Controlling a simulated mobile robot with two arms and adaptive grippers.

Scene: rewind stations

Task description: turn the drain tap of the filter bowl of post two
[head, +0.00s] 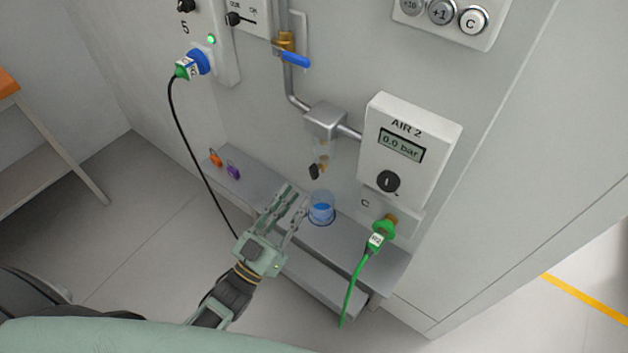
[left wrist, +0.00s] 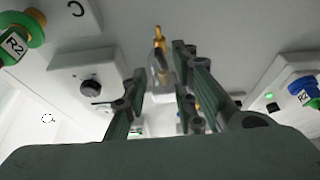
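The clear filter bowl (head: 322,150) hangs under a grey block on the pipe left of the AIR 2 panel. Its drain tap (head: 319,170), brass with a small black lever, is at the bottom. My left gripper (head: 295,195) is open and empty, below and slightly left of the tap, apart from it. In the left wrist view, the bowl (left wrist: 160,76) and the brass tap (left wrist: 158,36) appear upside down between the open fingers (left wrist: 158,72). The right finger partly covers the tap area there. My right gripper is not in view.
A cup with blue liquid (head: 321,208) stands on the grey ledge (head: 345,240) beside my fingers. The AIR 2 panel (head: 410,150) reads 0.0 bar. A green hose plug (head: 382,230) is at right. A black cable (head: 190,140) hangs at left. A blue-handled valve (head: 291,58) is above.

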